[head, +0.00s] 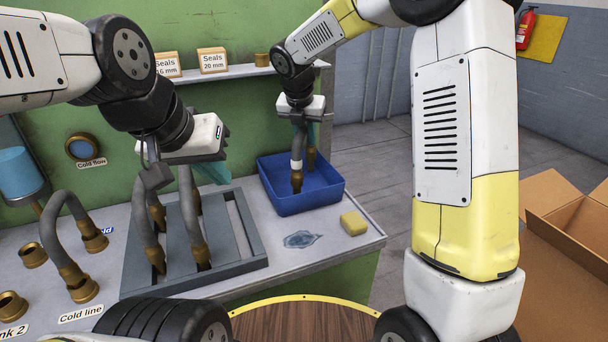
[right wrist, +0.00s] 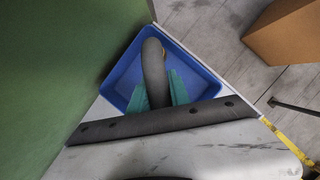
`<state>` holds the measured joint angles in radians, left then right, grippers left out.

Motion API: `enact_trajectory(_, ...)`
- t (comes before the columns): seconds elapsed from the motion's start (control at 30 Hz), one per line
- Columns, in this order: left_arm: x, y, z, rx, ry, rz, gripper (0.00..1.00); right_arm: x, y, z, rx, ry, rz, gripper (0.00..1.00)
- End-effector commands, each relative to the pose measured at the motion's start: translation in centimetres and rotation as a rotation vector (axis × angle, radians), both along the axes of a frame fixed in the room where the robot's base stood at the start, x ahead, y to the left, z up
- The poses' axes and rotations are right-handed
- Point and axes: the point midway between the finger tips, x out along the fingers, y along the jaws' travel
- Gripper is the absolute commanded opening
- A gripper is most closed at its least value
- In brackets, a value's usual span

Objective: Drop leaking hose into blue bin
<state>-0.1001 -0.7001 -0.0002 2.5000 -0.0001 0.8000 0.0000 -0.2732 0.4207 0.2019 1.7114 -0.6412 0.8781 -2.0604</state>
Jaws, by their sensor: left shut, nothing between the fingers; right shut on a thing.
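The blue bin (head: 318,194) stands at the right end of the grey bench, and it also shows in the right wrist view (right wrist: 121,82). My right gripper (head: 303,128) is shut on a grey hose with brass ends (head: 297,165), which has a white band on one leg. The hose hangs over the bin with its ends at or inside the bin's opening; I cannot tell if they touch the floor of it. In the right wrist view the teal fingers hold the hose's curve (right wrist: 153,68). My left gripper (head: 212,172) is shut and empty above the grey tray.
A connected hose (head: 68,225) stands at the left by the cold line label. A yellow sponge (head: 353,223) and a wet patch (head: 301,240) lie in front of the bin. Seals boxes (head: 212,60) sit on the shelf above.

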Motion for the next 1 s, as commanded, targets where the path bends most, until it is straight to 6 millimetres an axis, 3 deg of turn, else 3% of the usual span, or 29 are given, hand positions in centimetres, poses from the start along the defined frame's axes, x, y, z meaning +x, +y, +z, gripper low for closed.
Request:
enact_trajectory(0.2, 0.0, 0.0, 0.0, 0.000, 0.000, 0.000, 0.00, 0.0, 0.0, -1.5, 0.001, -0.001, 0.000, 0.00)
enact_trajectory(0.5, 0.0, 0.0, 0.0, 0.000, 0.000, 0.000, 0.00, 0.0, 0.0, -1.6, 0.001, -0.001, 0.000, 0.00)
enact_trajectory(0.53, 0.0, 0.0, 0.0, 0.000, 0.000, 0.000, 0.00, 0.0, 0.0, -1.6, 0.001, -0.001, 0.000, 0.27)
enact_trajectory(0.63, 0.0, 0.0, 0.0, 0.000, 0.000, 0.000, 0.00, 0.0, 0.0, -1.6, 0.001, -0.001, 0.000, 0.47)
enact_trajectory(1.0, 0.0, 0.0, 0.0, 0.000, 0.000, 0.000, 0.00, -0.1, 0.0, -1.3, 0.000, 0.000, -0.001, 0.48)
